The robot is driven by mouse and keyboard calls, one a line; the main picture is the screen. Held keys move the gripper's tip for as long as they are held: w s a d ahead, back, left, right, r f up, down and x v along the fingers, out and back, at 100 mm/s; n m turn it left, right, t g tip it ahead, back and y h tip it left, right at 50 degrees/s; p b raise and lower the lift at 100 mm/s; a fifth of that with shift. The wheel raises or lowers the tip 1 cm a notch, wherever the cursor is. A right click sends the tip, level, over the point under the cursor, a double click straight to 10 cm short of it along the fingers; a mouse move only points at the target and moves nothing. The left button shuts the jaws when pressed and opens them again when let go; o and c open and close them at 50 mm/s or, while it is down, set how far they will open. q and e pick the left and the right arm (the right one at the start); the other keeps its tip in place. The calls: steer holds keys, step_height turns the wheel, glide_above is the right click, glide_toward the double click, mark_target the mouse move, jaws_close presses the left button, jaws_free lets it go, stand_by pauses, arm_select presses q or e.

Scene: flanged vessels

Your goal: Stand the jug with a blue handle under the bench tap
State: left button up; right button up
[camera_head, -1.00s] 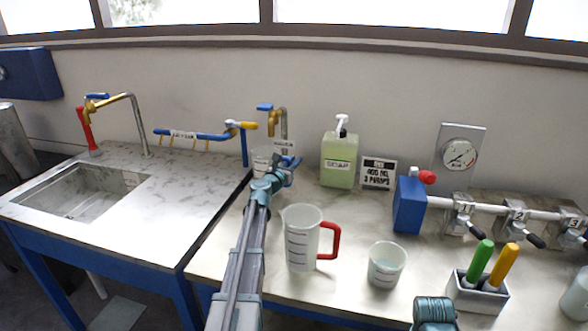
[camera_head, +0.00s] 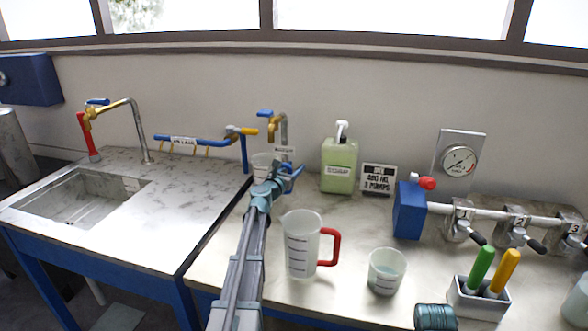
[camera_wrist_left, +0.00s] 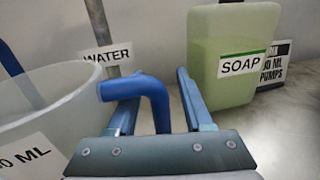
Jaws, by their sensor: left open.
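The jug with a blue handle (camera_head: 263,161) stands on the bench near the foot of the bench tap (camera_head: 281,122), mostly behind my left gripper in the head view. In the left wrist view, its pale translucent wall (camera_wrist_left: 40,100) fills the left side. Its blue handle (camera_wrist_left: 152,90) lies between the two fingers of my left gripper (camera_wrist_left: 150,95). That gripper is open, its fingers apart around the handle. A WATER label (camera_wrist_left: 107,57) shows behind the jug. I cannot tell whether the jug is right below the spout.
A jug with a red handle (camera_head: 301,246) and a beaker (camera_head: 386,272) stand in front. A green soap bottle (camera_head: 339,166) and a sign (camera_head: 378,179) are right of the tap. A valve pipe (camera_head: 480,213) and a pen holder (camera_head: 477,301) are farther right. A sink (camera_head: 80,197) is left.

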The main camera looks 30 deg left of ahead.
arm_select(q)
steer(key=s, duration=1.2)
steer(key=shift+d, duration=0.25)
steer(key=shift+s, duration=0.1)
